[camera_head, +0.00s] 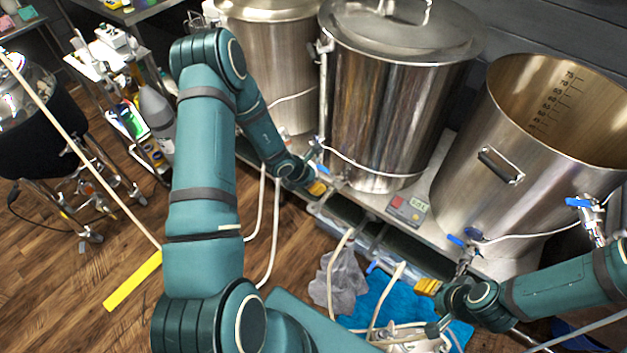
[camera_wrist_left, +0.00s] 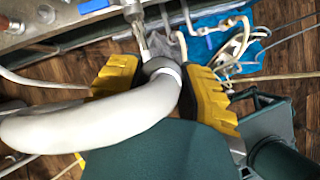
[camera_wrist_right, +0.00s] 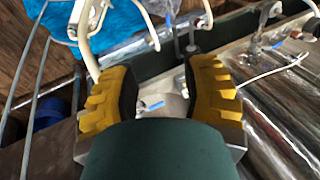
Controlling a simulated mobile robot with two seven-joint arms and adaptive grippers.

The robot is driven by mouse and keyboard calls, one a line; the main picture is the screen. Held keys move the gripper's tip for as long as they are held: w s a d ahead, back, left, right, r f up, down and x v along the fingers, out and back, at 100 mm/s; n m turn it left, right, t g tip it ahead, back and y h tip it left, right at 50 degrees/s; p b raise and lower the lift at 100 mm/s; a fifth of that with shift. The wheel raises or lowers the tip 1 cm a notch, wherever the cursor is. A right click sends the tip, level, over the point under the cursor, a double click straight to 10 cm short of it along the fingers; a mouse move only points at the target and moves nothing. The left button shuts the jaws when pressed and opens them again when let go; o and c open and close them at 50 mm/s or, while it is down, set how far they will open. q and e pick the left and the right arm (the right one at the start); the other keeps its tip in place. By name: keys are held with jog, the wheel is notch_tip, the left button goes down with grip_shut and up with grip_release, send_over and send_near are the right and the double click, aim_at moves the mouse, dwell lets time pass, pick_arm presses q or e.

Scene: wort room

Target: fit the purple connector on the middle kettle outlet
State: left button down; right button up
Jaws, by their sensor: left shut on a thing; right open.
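The middle kettle (camera_head: 385,120) is a tall lidded steel pot. Its outlet (camera_head: 336,181), with a blue-handled valve, is low at its front left. My left gripper (camera_head: 318,188) is at this outlet, shut on a hose-end connector (camera_wrist_left: 161,66). A thick white hose (camera_wrist_left: 110,118) curves from the connector across the left wrist view. The connector looks greyish, and its purple colour is hard to make out. It lines up with the metal outlet (camera_wrist_left: 136,18) and seems to meet it; I cannot tell whether it is seated. My right gripper (camera_head: 428,287) is open and empty below the right kettle.
The open right kettle (camera_head: 465,180) has blue-handled valves, with a purple-blue round part (camera_head: 474,234) beside one. A small control box (camera_head: 408,210) sits on the stand between kettles. Loose white hoses (camera_head: 335,270) and a blue cloth (camera_head: 375,302) lie below. A bottle cart (camera_head: 118,120) stands left.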

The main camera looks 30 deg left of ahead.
pick_arm(q)
jog(key=shift+a+f, duration=0.1)
jog(key=shift+a, duration=0.15)
jog(key=b, duration=0.4)
send_over(313, 205)
notch_tip(313, 205, down, 6)
jog(key=shift+w, duration=0.15)
jog(key=shift+f+b, duration=0.55)
dwell(0.4)
jog(key=shift+f+b, duration=1.3)
jog(key=shift+b, duration=0.25)
jog(key=c, duration=0.6)
grip_release()
jog(key=shift+r, duration=0.1)
